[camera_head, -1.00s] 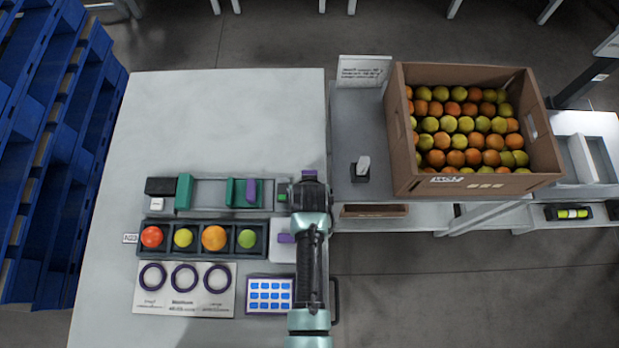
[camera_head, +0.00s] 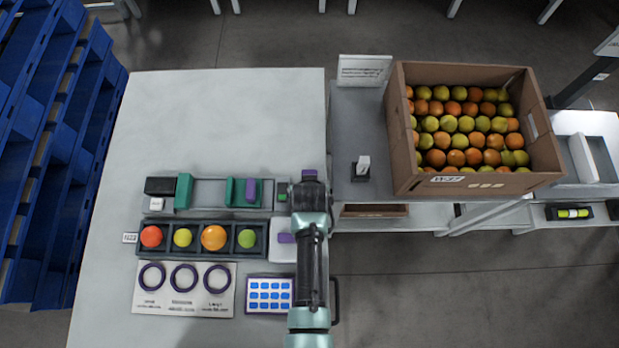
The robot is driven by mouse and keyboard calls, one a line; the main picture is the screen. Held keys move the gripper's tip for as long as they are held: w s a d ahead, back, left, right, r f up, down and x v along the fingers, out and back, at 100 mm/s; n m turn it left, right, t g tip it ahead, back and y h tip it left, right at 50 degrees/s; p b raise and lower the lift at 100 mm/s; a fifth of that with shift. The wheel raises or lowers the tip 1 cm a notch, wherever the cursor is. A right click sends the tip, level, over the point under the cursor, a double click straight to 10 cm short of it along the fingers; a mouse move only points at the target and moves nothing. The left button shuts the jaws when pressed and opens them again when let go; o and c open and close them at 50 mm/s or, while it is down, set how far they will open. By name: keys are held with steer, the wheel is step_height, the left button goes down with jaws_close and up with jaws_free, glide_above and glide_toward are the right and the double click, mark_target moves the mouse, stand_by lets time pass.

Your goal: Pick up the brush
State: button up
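I cannot make out for sure which thing is the brush. A small pale upright piece in a black holder (camera_head: 362,170) stands on the grey table right of my arm. A purple piece (camera_head: 250,190) stands in a green fixture left of my arm, and another purple piece (camera_head: 286,238) lies on a white pad beside it. My gripper (camera_head: 310,180) is seen from above, over the white table's right edge. Its fingers are hidden, so I cannot see whether it holds anything. A purple patch shows at its far end.
A dark tray (camera_head: 162,252) holds a row of fruit, with a card with three rings (camera_head: 140,302) before it. A cardboard box (camera_head: 400,140) of fruit stands on the grey table (camera_head: 350,125). The white table's far part (camera_head: 220,120) is clear.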

steer(key=shift+c, duration=0.2)
jaws_close()
step_height(320, 180, up, 10)
steer(key=shift+r+p, duration=0.25)
steer(key=shift+p, duration=0.15)
stand_by(0.4)
